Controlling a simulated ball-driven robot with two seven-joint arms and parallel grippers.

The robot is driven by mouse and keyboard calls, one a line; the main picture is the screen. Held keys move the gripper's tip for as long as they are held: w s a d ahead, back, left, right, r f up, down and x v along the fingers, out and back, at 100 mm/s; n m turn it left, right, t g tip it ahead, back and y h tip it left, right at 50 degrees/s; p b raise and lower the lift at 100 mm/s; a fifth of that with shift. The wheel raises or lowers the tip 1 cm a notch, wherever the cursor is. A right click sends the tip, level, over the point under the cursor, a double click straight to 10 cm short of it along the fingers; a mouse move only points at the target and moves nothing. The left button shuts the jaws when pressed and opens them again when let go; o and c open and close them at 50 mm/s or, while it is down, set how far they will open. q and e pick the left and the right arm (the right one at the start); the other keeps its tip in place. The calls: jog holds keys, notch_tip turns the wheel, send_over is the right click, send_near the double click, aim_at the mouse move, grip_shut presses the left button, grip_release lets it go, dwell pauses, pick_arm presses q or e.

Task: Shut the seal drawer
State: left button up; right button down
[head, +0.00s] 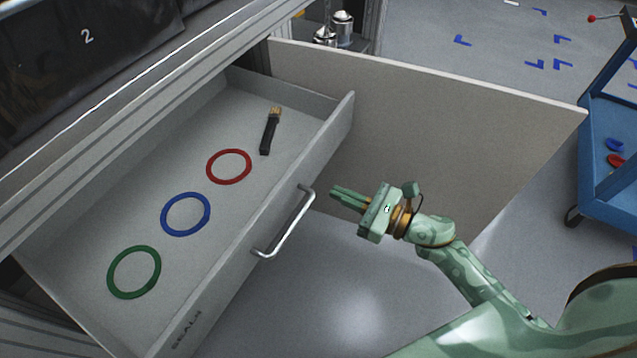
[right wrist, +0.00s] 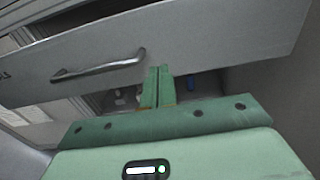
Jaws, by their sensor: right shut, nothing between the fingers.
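The seal drawer (head: 220,285) is pulled well out of the cabinet in the head view. A red ring (head: 229,167), a blue ring (head: 186,214), a green ring (head: 134,272) and a dark tool with a tan end (head: 270,131) lie in it. Its bar handle (head: 287,226) is on the front face. My right gripper (head: 334,194) is shut and empty, in front of the drawer, to the right of the handle's far end. In the right wrist view its fingers (right wrist: 157,86) point at the drawer front (right wrist: 210,50), beside the handle (right wrist: 98,67). My left gripper is out of view.
An open grey door panel (head: 440,120) stands behind and right of my right gripper. A blue cart (head: 605,130) is at the far right. The cabinet top (head: 120,105) runs above the drawer. Floor in front of the drawer is clear.

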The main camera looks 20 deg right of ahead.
aim_at(306, 179)
jog(key=x, duration=0.6)
dwell(0.3)
